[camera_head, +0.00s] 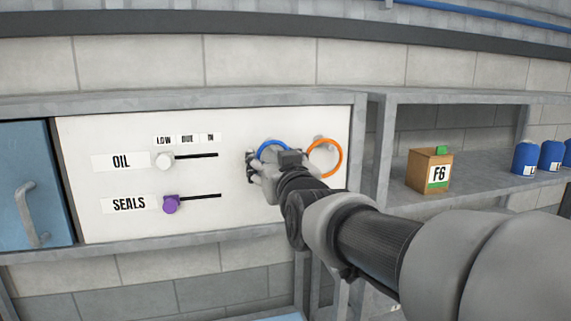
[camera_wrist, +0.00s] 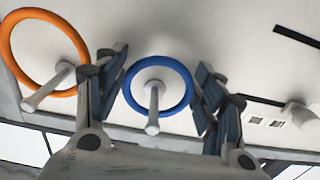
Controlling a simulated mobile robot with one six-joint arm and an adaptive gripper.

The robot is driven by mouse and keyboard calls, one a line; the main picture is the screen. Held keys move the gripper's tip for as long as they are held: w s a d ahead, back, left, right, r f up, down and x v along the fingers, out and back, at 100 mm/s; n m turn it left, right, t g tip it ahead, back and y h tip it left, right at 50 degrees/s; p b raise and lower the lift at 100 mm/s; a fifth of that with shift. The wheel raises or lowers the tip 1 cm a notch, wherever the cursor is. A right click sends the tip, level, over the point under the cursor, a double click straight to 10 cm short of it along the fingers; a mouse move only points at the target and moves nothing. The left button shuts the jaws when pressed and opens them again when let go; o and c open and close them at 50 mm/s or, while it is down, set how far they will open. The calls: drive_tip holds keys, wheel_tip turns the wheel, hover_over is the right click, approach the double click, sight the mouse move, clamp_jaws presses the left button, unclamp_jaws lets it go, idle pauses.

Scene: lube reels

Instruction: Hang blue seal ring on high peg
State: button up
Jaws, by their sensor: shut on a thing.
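The blue seal ring (camera_wrist: 188,76) is between the two fingers of my gripper (camera_wrist: 161,70), which is shut on its outer sides. In the wrist view a pale peg (camera_wrist: 152,121) shows through the ring, and its tip crosses in front of the ring's edge, so the ring looks to be around the peg. In the head view the top of the blue ring (camera_head: 271,144) shows above my gripper (camera_head: 262,166) at the white panel (camera_head: 100,215); its lower part is hidden. Whether the ring rests on the peg I cannot tell.
An orange ring (camera_head: 339,157) hangs around another peg (camera_wrist: 48,87) close beside my gripper. Left on the panel are the white OIL slider (camera_head: 165,160) and purple SEALS slider (camera_head: 171,204).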

idle(0.4)
drive_tip(key=o, duration=0.9)
drive_tip(key=v, duration=1.2)
drive_tip(key=s+d+f+g+h+b, duration=0.1)
drive_tip(key=s+d+f+g+b, duration=0.3)
drive_tip(key=f, duration=0.7)
drive_tip(key=s+d+f+m+h+b, duration=0.1)
drive_tip(key=s+d+f+b, duration=0.1)
drive_tip(key=f+b, duration=0.7)
drive_tip(key=s+d+f+g+h+b, duration=0.1)
drive_tip(key=s+d+f+g+b, duration=0.2)
drive_tip(key=f, duration=0.9)
drive_tip(key=s+d+f+m+g+h+b, duration=0.1)
drive_tip(key=s+f+b, duration=0.4)
drive_tip(key=f, duration=0.6)
drive_tip(key=s+d+f+m+g+h+b, duration=0.1)
drive_tip(key=s+d+f+g+b, duration=0.3)
drive_tip(key=s+f, duration=0.6)
drive_tip(key=shift+f+g+b, duration=0.3)
drive_tip(key=shift+f+b, duration=0.2)
drive_tip(key=shift+b, duration=0.55)
drive_tip(key=shift+s, duration=0.1)
